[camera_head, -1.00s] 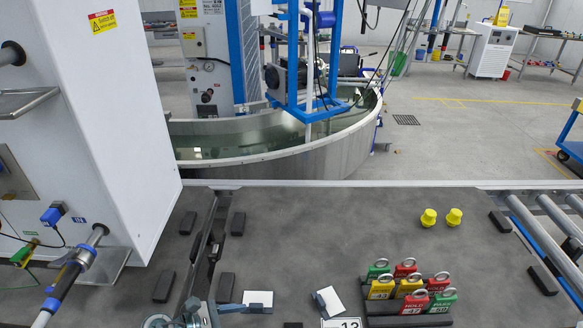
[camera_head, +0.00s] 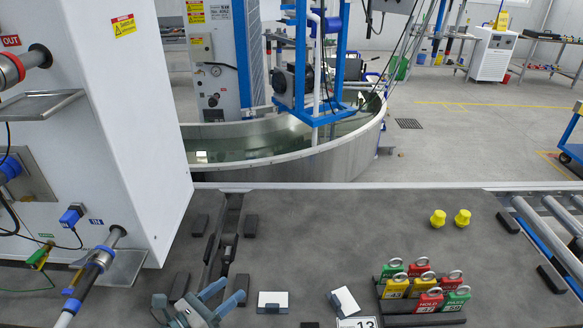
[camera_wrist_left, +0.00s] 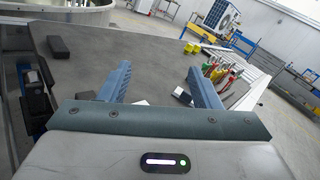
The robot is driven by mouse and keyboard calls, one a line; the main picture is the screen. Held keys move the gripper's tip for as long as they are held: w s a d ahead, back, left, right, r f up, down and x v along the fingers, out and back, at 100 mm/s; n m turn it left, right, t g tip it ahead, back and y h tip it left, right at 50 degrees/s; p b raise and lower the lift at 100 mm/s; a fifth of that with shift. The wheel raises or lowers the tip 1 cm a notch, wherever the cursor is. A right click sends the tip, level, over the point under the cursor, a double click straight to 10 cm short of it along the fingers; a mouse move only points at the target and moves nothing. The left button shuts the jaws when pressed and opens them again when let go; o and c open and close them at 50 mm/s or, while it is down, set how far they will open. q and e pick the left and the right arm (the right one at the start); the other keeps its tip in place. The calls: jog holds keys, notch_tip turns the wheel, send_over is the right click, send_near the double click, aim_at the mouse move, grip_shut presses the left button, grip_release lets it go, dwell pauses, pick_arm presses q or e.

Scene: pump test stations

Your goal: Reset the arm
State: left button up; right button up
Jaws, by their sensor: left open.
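My left gripper (camera_head: 224,297) is low at the bottom of the head view, above the dark grey bench top (camera_head: 330,222). Its two blue-grey fingers are spread apart with nothing between them. In the left wrist view the same open fingers (camera_wrist_left: 158,85) point out over the bench, and no object is in them. My right gripper does not show in either view.
A rack (camera_head: 420,320) holds several red, yellow and green padlock tags. Two yellow knobs (camera_head: 438,218) stand at the back right. White cards (camera_head: 273,300) lie near the front. A white cabinet (camera_head: 110,130) with hoses stands left. The bench middle is clear.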

pick_arm(q)
jog(key=a+r+n+t+y, duration=0.7)
jog(key=a+n+y, duration=0.35)
jog(key=n, duration=0.65)
jog(key=s+a+f+n+g+y, duration=0.35)
jog(key=a+n+y, duration=0.3)
jog(key=n, duration=0.55)
jog(key=s+d+f+n+g+h, duration=0.25)
jog(key=s+f+n+g, duration=0.3)
jog(key=s, duration=0.45)
jog(key=s+d+f+n+g+h, duration=0.1)
jog(key=s+d+f+n+g, duration=0.25)
jog(key=s+n+g, duration=0.45)
jog(key=s+a+f+m+g, duration=0.1)
jog(key=a+f, duration=0.1)
jog(key=f, duration=1.3)
jog(key=s+a+f+m, duration=0.1)
jog(key=f, duration=1.4)
jog(key=s+a+f+g, duration=0.1)
jog(key=s+f, duration=1.5)
jog(key=f, duration=0.2)
jog(key=shift+s+a+f, duration=0.15)
jog(key=shift+a+f, duration=0.1)
jog(key=shift+f, duration=0.1)
